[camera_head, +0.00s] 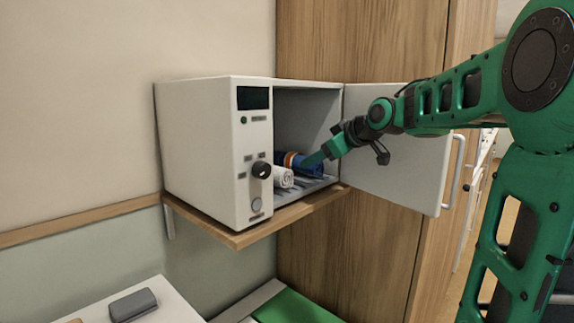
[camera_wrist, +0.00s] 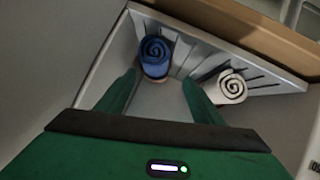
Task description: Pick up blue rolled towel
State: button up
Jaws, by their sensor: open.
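The blue rolled towel (camera_head: 309,169) lies inside the open white cabinet (camera_head: 208,150), on its ribbed floor. It has an orange band in the head view. In the wrist view the blue rolled towel (camera_wrist: 156,50) shows its spiral end, just beyond and between the two fingertips. I cannot tell whether a finger touches the towel.
A white rolled towel (camera_head: 284,178) lies left of the blue one; it also shows right of the fingers in the wrist view (camera_wrist: 231,86). The cabinet door (camera_head: 400,165) stands open at the right. A wooden shelf (camera_head: 245,235) holds the cabinet. A grey case (camera_head: 132,305) lies below.

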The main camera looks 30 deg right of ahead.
aim_at(297, 160)
jog(key=x, duration=0.3)
jog(key=r+x, duration=0.1)
jog(key=x, duration=0.1)
jog(key=shift+w+a+f, duration=0.1)
jog(key=shift+w+a, duration=0.05)
jog(key=shift+w, duration=0.25)
jog(key=shift+r+x, duration=0.2)
jog(key=shift+x, duration=2.75)
jog(key=shift+w, duration=0.15)
jog(key=shift+c, duration=0.4)
jog(key=c, duration=0.8)
